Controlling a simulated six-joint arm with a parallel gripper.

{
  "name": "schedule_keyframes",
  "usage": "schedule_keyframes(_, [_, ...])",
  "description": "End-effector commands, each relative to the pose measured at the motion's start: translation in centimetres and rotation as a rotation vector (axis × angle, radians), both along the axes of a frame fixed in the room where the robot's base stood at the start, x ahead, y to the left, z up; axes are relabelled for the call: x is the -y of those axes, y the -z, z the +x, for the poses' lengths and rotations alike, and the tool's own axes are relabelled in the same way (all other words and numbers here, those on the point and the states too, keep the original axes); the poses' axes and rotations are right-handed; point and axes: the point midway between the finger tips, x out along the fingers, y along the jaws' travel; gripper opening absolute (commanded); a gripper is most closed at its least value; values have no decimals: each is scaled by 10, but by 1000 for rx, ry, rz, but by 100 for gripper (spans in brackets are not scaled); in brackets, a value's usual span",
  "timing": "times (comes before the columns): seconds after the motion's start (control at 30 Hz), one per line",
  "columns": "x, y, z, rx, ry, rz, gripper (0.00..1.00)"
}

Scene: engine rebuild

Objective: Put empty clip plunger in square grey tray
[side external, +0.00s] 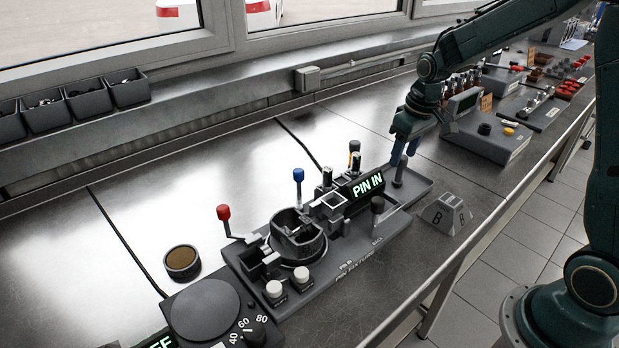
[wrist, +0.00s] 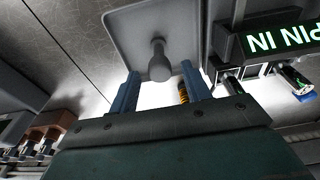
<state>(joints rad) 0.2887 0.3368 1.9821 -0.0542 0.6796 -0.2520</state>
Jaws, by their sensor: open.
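A grey plunger (side external: 399,176) with a rounded knob stands in the square grey tray (side external: 420,184), at the right end of the pin fixture. My gripper (side external: 404,160) is above the tray with its blue fingers pointing down, close to the knob. In the wrist view the plunger (wrist: 158,62) shows between and just beyond the open fingers (wrist: 160,76), with its foot on the tray floor (wrist: 185,25). No contact between fingers and knob can be made out. The gripper holds nothing visible.
The pin fixture (side external: 345,268) with its lit PIN IN display (side external: 367,186) and upright levers stands left of the tray. A grey B block (side external: 447,213) sits to the right. An orange-striped part (wrist: 184,92) shows beside the right finger. Bench behind the tray is clear.

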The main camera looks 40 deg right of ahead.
Motion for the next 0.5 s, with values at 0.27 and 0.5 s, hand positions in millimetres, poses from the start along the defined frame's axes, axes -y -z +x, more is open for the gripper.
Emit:
schedule_keyframes(0.27, [0,-45,-6,5,0,-1,48])
schedule_keyframes(0.5, [0,-80,-12,4,0,-1,48])
